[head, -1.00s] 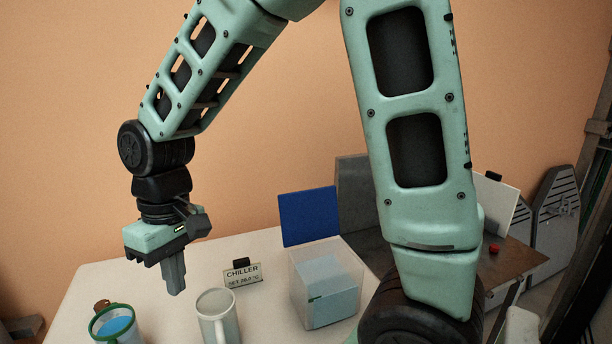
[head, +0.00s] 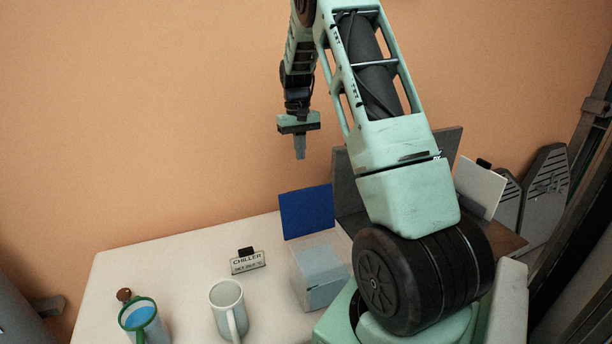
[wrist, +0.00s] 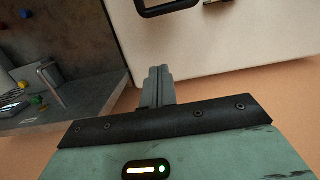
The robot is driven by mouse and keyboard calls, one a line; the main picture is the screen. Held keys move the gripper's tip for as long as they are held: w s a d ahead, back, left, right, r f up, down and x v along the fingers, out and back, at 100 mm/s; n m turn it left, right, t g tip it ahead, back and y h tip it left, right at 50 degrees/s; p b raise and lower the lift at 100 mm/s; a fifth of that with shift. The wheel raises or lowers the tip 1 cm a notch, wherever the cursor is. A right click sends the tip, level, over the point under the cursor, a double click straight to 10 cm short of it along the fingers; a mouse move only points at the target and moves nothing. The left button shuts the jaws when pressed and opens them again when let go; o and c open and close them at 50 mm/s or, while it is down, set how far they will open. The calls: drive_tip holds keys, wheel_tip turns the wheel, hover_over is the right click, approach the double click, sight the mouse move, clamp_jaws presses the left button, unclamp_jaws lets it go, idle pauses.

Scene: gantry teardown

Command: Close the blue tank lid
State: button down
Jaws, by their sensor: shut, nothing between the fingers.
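The blue lid (head: 307,211) stands raised, nearly upright, at the back edge of a translucent tank (head: 318,276) on the white table. The tank holds a pale blue content, and my arm's base hides part of the area to its right. My gripper (head: 300,152) is shut and empty, pointing down, in the air above and behind the blue lid, apart from it. The shut fingers also show in the wrist view (wrist: 157,88).
A white mug (head: 226,303) and a green-rimmed cup (head: 139,318) of blue liquid stand left of the tank on the table (head: 185,260). A CHILLER sign (head: 248,262) stands behind the mug. A white panel (head: 480,188) stands upright at right.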

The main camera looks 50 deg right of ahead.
drive_tip(key=s+a+f+p, duration=0.2)
drive_tip(key=s+f+p, duration=0.2)
drive_tip(key=f+p, duration=0.2)
drive_tip(key=shift+a+f, duration=0.3)
drive_tip(key=shift+f, duration=0.55)
